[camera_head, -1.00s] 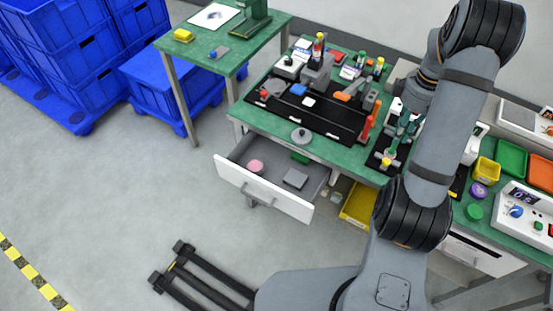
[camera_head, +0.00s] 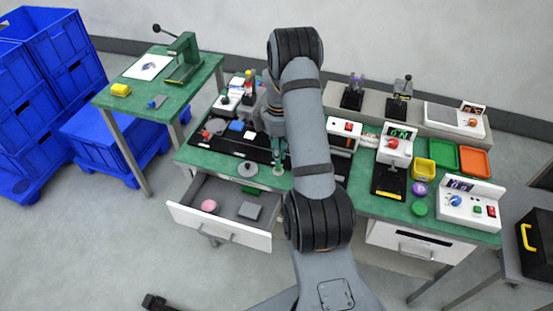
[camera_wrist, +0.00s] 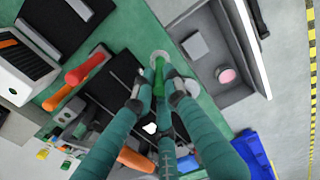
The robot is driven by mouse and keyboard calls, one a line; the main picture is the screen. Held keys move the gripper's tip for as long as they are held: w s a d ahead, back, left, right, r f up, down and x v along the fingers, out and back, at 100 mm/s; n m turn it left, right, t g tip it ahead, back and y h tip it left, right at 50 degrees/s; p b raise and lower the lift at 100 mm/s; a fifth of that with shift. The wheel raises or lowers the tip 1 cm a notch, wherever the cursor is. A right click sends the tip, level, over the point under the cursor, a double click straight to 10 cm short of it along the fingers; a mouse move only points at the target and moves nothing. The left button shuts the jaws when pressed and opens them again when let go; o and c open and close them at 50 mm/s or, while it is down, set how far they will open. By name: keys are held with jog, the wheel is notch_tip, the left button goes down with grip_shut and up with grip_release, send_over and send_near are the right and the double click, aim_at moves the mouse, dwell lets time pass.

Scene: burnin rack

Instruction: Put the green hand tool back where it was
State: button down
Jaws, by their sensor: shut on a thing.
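My gripper (camera_wrist: 158,96) is shut on the green hand tool (camera_wrist: 160,76), which shows between its teal fingers in the wrist view. One end of the tool overlaps a pale round disc (camera_wrist: 161,58) in that view; I cannot tell whether they touch. The tool is hard to separate from the fingers there, and my arm hides part of the bench.
A grey disc (camera_head: 247,170) is near the bench edge. Instruments and trays stand to the right.

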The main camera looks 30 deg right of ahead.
aim_at(277, 167)
jog(key=shift+w+a+f+p, duration=0.1)
jog(key=shift+a+f+p, duration=0.15)
jog(key=shift+f, duration=0.3)
jog(key=shift+d+f+p, duration=0.1)
jog(key=shift+f+p, duration=0.4)
jog(key=shift+f, duration=1.05)
jog(key=shift+f, duration=0.15)
jog(key=c, duration=1.8)
grip_release()
jog(key=shift+o, duration=0.2)
